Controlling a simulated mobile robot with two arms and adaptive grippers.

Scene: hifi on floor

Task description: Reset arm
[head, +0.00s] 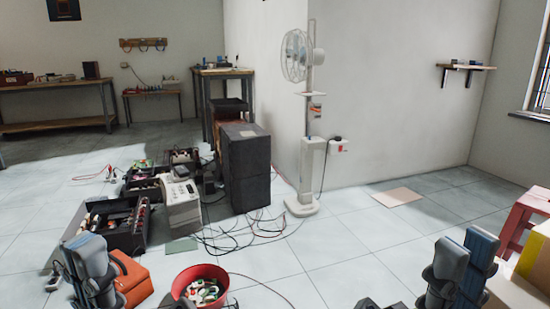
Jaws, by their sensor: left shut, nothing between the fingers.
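My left arm (92,272) comes in at the lower left. Only a small dark part of what looks like my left gripper (178,303) shows at the bottom edge, below a red bucket; it is shut and empty. My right arm (455,268) stands at the lower right. A dark part of what looks like my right gripper (368,303) shows at the bottom edge. Its fingers are cut off by the frame, so I cannot tell whether it is open or shut.
A red bucket (201,284) with small items and an orange bag (131,279) are near my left arm. Black crates (117,240), a dark speaker (245,168), loose cables (240,240) and a white fan (303,205) stand beyond. A pink stool (524,222) is at right.

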